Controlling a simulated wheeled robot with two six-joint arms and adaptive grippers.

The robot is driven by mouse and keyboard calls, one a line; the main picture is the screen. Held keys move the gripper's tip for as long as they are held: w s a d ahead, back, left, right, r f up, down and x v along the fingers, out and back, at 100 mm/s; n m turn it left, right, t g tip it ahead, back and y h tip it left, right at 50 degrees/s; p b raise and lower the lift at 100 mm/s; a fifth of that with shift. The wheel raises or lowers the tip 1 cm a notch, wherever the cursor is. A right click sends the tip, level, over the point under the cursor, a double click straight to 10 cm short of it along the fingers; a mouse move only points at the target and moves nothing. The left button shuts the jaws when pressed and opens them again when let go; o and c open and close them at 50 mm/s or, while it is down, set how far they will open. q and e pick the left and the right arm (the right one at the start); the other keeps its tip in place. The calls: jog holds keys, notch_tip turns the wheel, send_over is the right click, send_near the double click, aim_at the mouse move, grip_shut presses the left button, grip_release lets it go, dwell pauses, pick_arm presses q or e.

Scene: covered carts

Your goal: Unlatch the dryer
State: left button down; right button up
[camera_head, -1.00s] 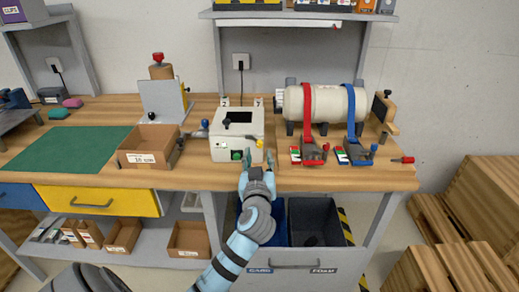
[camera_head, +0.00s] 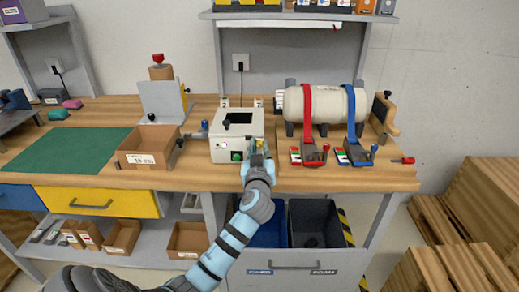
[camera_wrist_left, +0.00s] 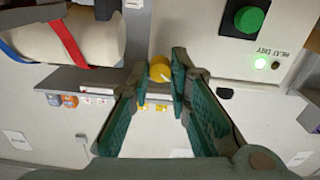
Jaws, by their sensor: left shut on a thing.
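The dryer (camera_head: 230,128) is a white box with a dark window on top and a green button (camera_head: 237,156) on its front. In the left wrist view the green button (camera_wrist_left: 250,18) shows above a lit lamp and the words HEAT DRY. A yellow latch knob (camera_wrist_left: 159,68) shows between my fingertips in the left wrist view. My left gripper (camera_head: 257,151) is at the dryer's front right corner, shut on this knob. Its fingers partly hide the latch in the head view. My right gripper is not in view.
A white cylinder (camera_head: 334,99) with a red and a blue strap lies right of the dryer. Two strap ratchets sit before it. A cardboard box (camera_head: 147,158) stands to the left. Dark bins (camera_head: 318,224) are below the bench. The green mat (camera_head: 70,149) is bare.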

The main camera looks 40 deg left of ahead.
pick_arm(q)
jog(key=shift+m, duration=0.3)
jog(key=m+p, duration=0.1)
jog(key=m, duration=0.3)
jog(key=shift+p, duration=0.4)
jog(key=shift+d+m+p, duration=0.1)
jog(key=shift+m+p, duration=0.6)
jog(key=shift+m, duration=1.4)
jog(key=c, duration=1.5)
grip_release()
